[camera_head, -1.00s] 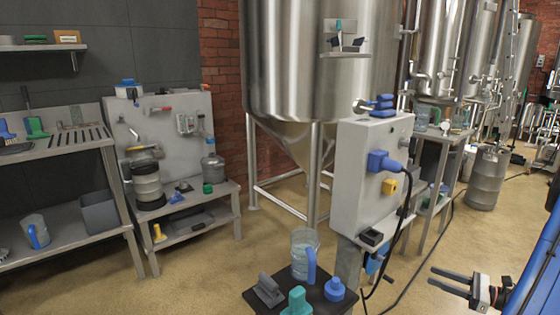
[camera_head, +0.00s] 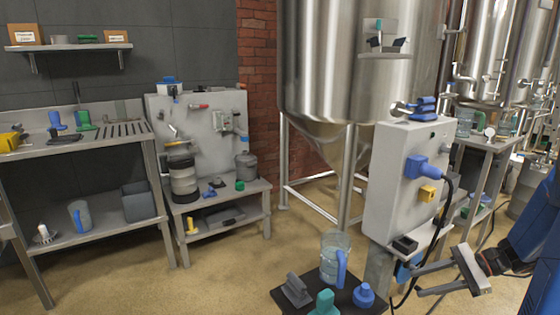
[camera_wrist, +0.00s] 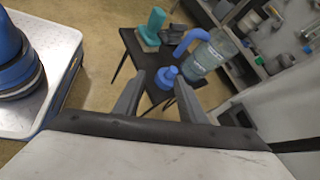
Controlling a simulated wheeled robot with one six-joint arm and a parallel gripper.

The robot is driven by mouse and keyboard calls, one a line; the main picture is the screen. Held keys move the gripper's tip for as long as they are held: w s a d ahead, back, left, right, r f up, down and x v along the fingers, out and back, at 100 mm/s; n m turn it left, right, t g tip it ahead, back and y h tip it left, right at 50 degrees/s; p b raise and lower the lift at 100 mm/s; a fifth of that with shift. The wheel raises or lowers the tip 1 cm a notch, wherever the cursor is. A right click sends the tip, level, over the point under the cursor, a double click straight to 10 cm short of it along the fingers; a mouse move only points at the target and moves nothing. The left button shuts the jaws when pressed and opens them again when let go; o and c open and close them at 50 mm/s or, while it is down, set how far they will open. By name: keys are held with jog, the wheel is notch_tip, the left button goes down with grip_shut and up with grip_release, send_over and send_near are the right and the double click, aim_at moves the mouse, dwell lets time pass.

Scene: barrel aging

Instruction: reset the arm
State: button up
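My gripper (camera_head: 418,279) is at the lower right of the head view, in front of the grey control cabinet (camera_head: 396,180). Its two dark fingers are spread apart with nothing between them. In the wrist view my gripper (camera_wrist: 157,90) points towards a small black table (camera_wrist: 136,52), with clear space between the fingertips and the things on it. My blue arm (camera_head: 530,240) shows at the right edge of the head view.
The black table holds a blue-handled clear jug (camera_head: 334,258), a blue knob-like piece (camera_head: 364,295), a teal piece (camera_head: 325,304) and a grey piece (camera_head: 297,290). A steel tank (camera_head: 350,70) stands behind. Open floor (camera_head: 130,285) lies left.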

jog(key=s+a+r+n+t+h, duration=0.1)
jog(key=s+a+r+n+h, duration=0.4)
jog(key=s+n, duration=0.3)
jog(key=s+a+r+n+h, duration=0.5)
jog(key=s+a+n, duration=0.3)
jog(key=s, duration=0.3)
jog(key=shift+a+n+t+h, duration=0.3)
jog(key=shift+t+h, duration=0.1)
jog(key=shift+h, duration=0.4)
